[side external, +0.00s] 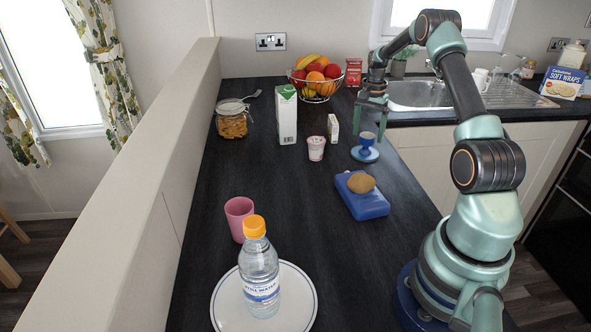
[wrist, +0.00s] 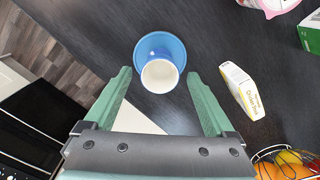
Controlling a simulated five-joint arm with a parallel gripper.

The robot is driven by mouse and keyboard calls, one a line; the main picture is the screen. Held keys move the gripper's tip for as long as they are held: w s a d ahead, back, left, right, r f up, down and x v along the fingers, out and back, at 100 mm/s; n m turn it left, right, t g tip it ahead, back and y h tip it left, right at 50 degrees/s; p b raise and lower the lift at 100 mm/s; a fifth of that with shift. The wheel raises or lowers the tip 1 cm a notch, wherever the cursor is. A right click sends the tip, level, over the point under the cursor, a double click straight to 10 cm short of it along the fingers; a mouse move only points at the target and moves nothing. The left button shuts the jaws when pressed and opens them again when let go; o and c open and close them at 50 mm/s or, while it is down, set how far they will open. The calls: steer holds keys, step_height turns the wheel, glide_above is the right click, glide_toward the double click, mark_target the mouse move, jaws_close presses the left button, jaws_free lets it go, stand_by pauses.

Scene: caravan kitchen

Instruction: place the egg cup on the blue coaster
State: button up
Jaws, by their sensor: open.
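The egg cup (side external: 367,141) is blue with a white inside. It stands upright on the round blue coaster (side external: 358,156), near the right edge of the dark worktop. In the wrist view the cup's white mouth (wrist: 160,75) faces the camera, with the coaster (wrist: 160,42) showing beyond it. My gripper (side external: 371,133) points down just behind and above the cup, its fingers apart. In the wrist view the open fingertips (wrist: 159,72) lie either side of the cup, with gaps on both sides. Neither finger appears to touch it.
A small carton (side external: 333,128) and a pink-white yoghurt pot (side external: 316,149) stand left of the cup. A blue box with a brown item (side external: 361,183) lies nearer the camera. A fruit basket (side external: 315,88) and the sink (side external: 412,95) are behind. The central worktop is clear.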

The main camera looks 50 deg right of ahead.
step_height(320, 180, up, 8)
steer(key=r, duration=0.1)
steer(key=w+a+r+n+t, duration=0.1)
steer(key=w+a+r+n, duration=0.25)
steer(key=a+r, duration=0.55)
steer(key=s+a+r+n+t+h, duration=0.15)
steer(key=a+n, duration=0.35)
steer(key=a, duration=0.7)
steer(key=s+a+n+t, duration=0.1)
steer(key=s+a+n, duration=0.3)
steer(key=a, duration=0.5)
steer(key=s+a+n+t+y, duration=0.1)
steer(key=s+a+n+t, duration=0.1)
steer(key=s+a+n, duration=0.3)
steer(key=a, duration=0.3)
steer(key=shift+s+a+f, duration=0.25)
steer(key=shift+s+a, duration=0.05)
steer(key=shift+a, duration=0.1)
